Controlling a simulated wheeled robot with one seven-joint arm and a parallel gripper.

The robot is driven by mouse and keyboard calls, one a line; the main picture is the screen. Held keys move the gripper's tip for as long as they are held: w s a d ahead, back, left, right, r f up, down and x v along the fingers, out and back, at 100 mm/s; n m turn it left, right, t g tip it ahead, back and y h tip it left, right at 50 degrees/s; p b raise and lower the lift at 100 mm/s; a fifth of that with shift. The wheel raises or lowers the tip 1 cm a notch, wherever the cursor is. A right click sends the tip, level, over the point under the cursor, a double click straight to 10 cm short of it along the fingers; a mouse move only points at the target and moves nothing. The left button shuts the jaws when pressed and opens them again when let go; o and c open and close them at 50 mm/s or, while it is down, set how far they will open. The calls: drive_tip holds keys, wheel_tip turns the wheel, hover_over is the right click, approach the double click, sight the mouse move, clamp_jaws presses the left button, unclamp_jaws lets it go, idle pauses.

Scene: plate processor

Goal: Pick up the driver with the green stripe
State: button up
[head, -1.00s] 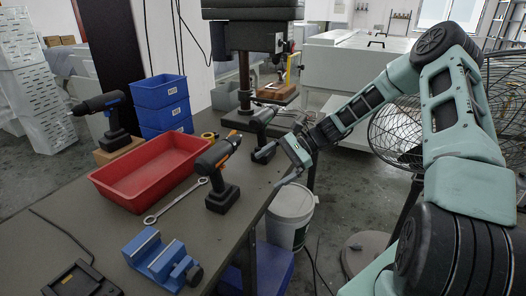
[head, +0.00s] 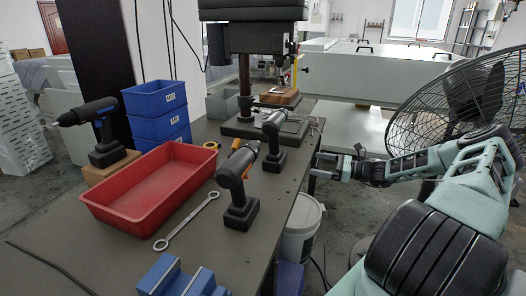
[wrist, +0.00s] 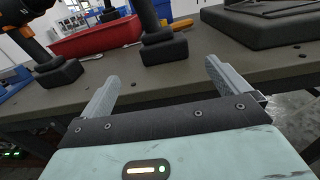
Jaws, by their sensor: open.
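Three drivers stand upright on their battery bases. A dark driver (head: 272,143) stands at the right of the table near the drill press; no green stripe can be made out on it. It also shows in the wrist view (wrist: 158,45), ahead of and between my fingers, its top cut off. A driver with an orange mark (head: 238,190) stands nearer and left of it, also at the left of the wrist view (wrist: 55,70). A third driver with a blue mark (head: 103,135) stands at far left. My gripper (head: 316,164) is open and empty, right of the table edge.
A red tray (head: 110,215), a wrench (head: 187,222), blue bins (head: 158,110) and a blue vise (head: 175,280) occupy the table (head: 75,250). The drill press base (head: 265,130) is behind the dark driver. A white bucket (head: 300,235) stands below the edge; a fan (head: 440,110) is at right.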

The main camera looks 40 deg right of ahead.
sight(282, 154)
drive_tip(key=p+x, duration=0.1)
drive_tip(key=x, duration=1.1)
drive_tip(key=shift+d, duration=0.15)
drive_tip(key=shift+r+p+x, duration=0.15)
drive_tip(key=shift+p+x, duration=0.15)
drive_tip(key=shift+x, duration=1.1)
drive_tip(key=shift+r+p+x, duration=0.2)
drive_tip(key=shift+p+x, duration=0.1)
drive_tip(key=shift+x, duration=1.1)
drive_tip(key=c, duration=1.5)
drive_tip(key=shift+w+r, duration=0.1)
drive_tip(key=shift+r, duration=0.05)
drive_tip(key=shift+c, duration=0.4)
drive_tip(key=shift+r, duration=5)
